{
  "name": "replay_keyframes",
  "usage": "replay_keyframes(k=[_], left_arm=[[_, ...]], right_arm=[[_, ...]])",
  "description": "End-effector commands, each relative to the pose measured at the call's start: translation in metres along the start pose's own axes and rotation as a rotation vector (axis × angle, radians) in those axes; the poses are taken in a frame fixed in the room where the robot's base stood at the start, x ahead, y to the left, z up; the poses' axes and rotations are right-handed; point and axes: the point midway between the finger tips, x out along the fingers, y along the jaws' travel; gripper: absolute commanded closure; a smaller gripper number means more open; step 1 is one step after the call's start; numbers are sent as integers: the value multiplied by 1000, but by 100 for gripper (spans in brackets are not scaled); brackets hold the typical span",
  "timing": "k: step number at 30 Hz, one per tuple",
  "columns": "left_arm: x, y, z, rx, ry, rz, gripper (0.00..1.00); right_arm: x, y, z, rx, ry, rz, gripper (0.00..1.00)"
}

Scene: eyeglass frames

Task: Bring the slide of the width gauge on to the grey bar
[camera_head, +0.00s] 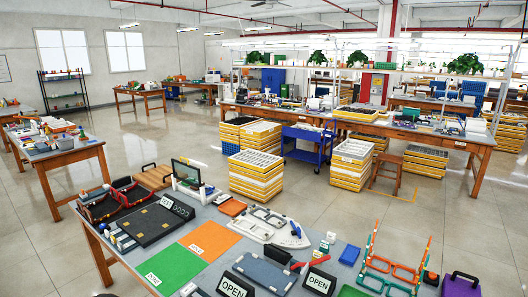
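Neither of my grippers shows in the head view. On the front table (215,215), a white plate-like fixture (262,226) with grey pieces and blue parts at its right end lies right of the middle. It may be the width gauge, but the picture is too small to tell. I cannot make out its slide or the grey bar with certainty. A flat grey-blue tray or pad (264,273) lies nearer the front edge.
A green mat (174,264) and an orange mat (210,241) lie left of the white fixture, beside a dark board (140,225). Upright "OPEN" signs (319,283) stand at the front. Orange and teal eyeglass frames (391,268) stand at the right. A blue block (349,254) lies between.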

Motion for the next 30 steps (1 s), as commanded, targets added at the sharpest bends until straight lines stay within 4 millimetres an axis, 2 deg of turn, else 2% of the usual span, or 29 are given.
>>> replay_keyframes(k=[30], left_arm=[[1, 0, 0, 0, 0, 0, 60]], right_arm=[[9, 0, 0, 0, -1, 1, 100]])
